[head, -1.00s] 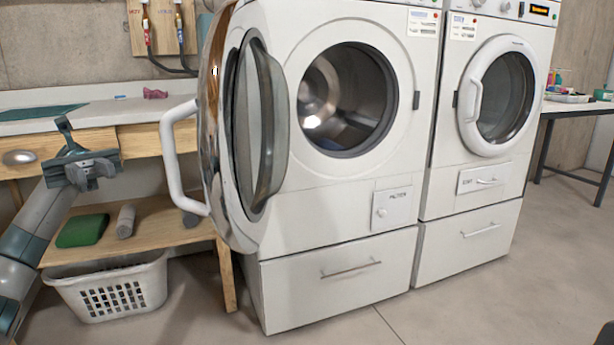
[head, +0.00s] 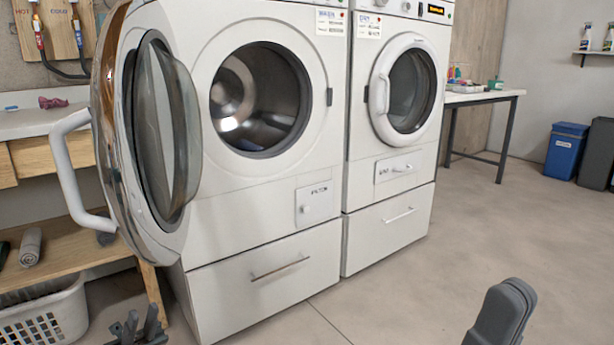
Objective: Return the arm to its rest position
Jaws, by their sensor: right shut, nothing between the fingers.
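My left gripper (head: 140,328) is low at the bottom left, in front of the wooden bench and the left washer's drawer. Only its finger ends show, with a gap between them; they look open and empty. My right gripper (head: 504,312) is at the bottom right over bare floor, shut with nothing between its fingers. Both arms are otherwise out of view below the picture. The left washer (head: 315,165) has its round door (head: 150,130) swung wide open to the left, with a white handle (head: 70,170). Neither gripper touches it.
The right machine (head: 420,165) has its door shut. A wooden bench (head: 85,250) with a grey roll (head: 30,246) and a white basket (head: 45,318) stands left. A table (head: 485,97) and a blue bin (head: 566,150) stand at the back right. The floor at right is clear.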

